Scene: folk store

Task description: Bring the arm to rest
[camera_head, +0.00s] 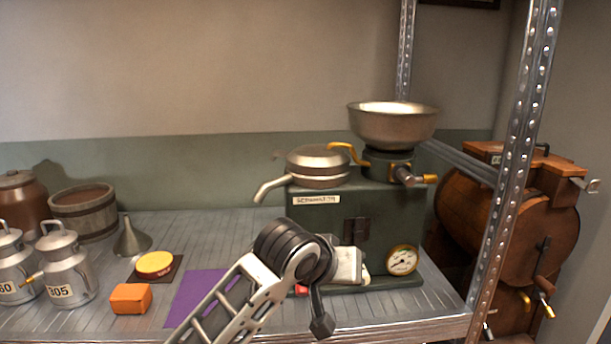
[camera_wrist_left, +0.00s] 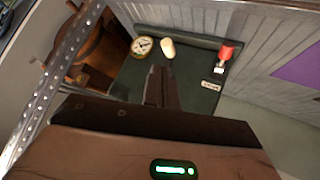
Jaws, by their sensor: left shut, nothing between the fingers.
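My left arm (camera_head: 275,275) reaches in from the bottom of the head view, in front of the dark green machine (camera_head: 380,230). Its gripper cannot be made out clearly there, behind the black wrist joint. In the left wrist view my left gripper (camera_wrist_left: 161,86) shows dark fingers, shut and empty, pointing toward the machine's front. The machine's gauge (camera_wrist_left: 144,45), cream knob (camera_wrist_left: 167,48) and red switch (camera_wrist_left: 228,53) lie beyond the fingertips. I cannot tell whether the fingers touch the machine. My right gripper is in neither view.
A steel bowl (camera_head: 393,125) tops the machine, with spouts at its sides. On the shelf (camera_head: 190,235) are a purple mat (camera_head: 196,295), an orange block (camera_head: 131,298), a yellow disc (camera_head: 155,263), a funnel (camera_head: 131,240) and milk cans (camera_head: 66,270). A metal post (camera_head: 515,150) stands right.

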